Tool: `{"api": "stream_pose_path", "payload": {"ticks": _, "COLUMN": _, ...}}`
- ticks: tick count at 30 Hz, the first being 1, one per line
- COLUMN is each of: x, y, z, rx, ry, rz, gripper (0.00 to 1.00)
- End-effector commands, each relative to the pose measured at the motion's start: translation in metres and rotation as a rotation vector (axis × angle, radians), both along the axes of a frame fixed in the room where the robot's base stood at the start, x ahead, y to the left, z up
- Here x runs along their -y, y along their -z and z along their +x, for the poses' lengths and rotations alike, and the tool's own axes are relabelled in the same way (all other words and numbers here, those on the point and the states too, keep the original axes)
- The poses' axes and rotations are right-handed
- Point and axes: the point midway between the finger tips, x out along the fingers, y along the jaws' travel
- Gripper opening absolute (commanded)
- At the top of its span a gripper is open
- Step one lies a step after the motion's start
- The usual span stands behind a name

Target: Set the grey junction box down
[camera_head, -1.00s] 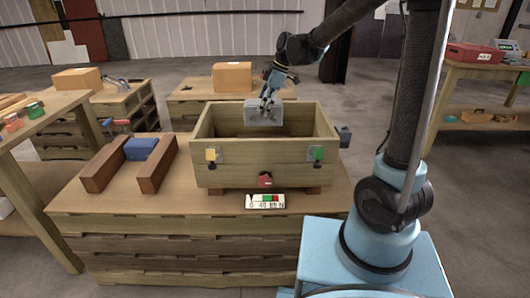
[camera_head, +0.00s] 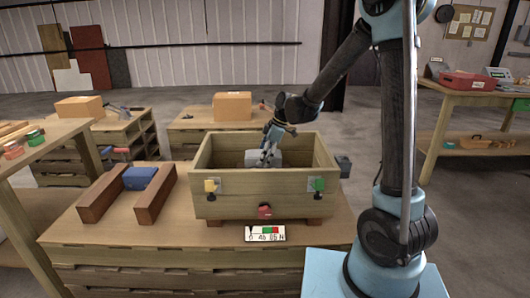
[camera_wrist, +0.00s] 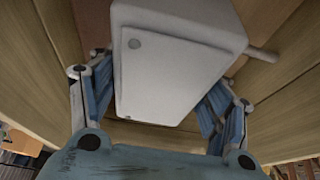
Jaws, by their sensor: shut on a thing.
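The grey junction box (camera_head: 262,159) is inside the open wooden crate (camera_head: 250,206) in the head view, partly below its front wall. My gripper (camera_head: 268,150) reaches down into the crate and is shut on the box. In the wrist view the box (camera_wrist: 172,62) lies between the two blue fingers of my gripper (camera_wrist: 155,105), with the crate's wooden walls around it. The front wall hides the lower part of the box, so I cannot tell whether it touches the crate floor.
A dark box (camera_head: 343,166) is at the right.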

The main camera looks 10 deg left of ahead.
Motion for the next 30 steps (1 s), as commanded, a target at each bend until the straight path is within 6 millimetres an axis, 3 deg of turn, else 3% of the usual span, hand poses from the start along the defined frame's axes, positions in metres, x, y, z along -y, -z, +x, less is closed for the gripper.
{"api": "stream_pose_path", "payload": {"ticks": 30, "x": 0.000, "y": 0.020, "z": 0.000, "rx": -0.001, "ry": 0.001, "rz": 0.001, "gripper": 0.06}}
